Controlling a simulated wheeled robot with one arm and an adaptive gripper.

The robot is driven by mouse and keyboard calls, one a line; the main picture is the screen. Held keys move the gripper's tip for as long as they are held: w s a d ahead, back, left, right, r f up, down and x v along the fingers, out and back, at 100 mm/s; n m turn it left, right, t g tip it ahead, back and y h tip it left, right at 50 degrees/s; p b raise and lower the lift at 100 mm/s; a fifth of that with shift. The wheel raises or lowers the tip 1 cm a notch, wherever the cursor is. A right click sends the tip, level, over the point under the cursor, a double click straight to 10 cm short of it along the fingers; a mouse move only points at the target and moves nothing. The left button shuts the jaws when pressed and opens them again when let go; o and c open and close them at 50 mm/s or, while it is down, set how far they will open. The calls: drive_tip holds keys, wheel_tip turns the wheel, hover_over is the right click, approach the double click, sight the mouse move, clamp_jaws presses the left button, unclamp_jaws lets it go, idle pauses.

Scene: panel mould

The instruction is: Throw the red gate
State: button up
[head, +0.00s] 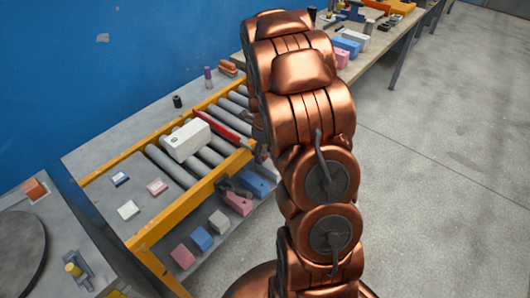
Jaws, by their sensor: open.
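The red gate (222,124) is a long red bar lying across the grey roller track on the orange-railed table. A white box (187,140) sits on the rollers just left of it. My copper arm fills the middle of the head view and covers the area to the right of the gate. Only a dark grey sliver of my gripper (259,128) shows at the arm's left edge, close to the gate's right end. Its fingertips are mostly hidden, and I cannot tell whether it touches the gate.
Small blue, pink and white pieces lie on the table's left plate (108,188). Coloured blocks and a dark object (228,186) lie on the lower front shelf. A black cylinder (177,101) stands behind the track. Concrete floor (440,190) is clear on the right.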

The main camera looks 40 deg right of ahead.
drive_tip(key=shift+f, duration=0.5)
clamp_jaws()
idle(0.4)
